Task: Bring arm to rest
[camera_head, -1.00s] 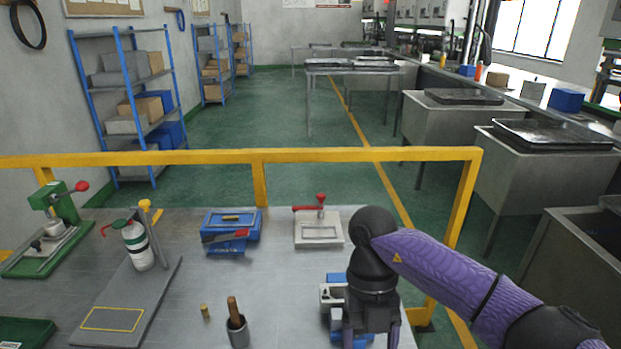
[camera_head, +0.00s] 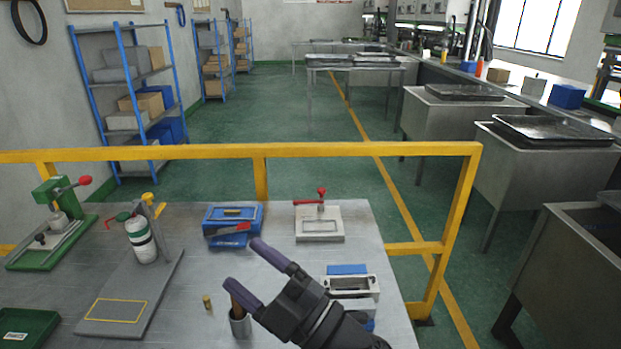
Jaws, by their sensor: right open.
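My right gripper (camera_head: 246,268) comes in from the lower right, over the front of the grey worktable (camera_head: 190,290). Its two purple-tipped fingers are spread and point to the upper left. Nothing shows between them. The lower finger overlaps a small grey cup (camera_head: 240,325) with a wooden handle in the picture; I cannot tell whether they touch. My left gripper is out of view.
On the table are a green press (camera_head: 50,205), a white-green canister (camera_head: 141,240) by a grey board, a blue device (camera_head: 232,225), a white clamp frame (camera_head: 320,226), a white-and-blue block (camera_head: 352,287) and a green tray (camera_head: 25,325). A yellow rail (camera_head: 300,150) runs behind.

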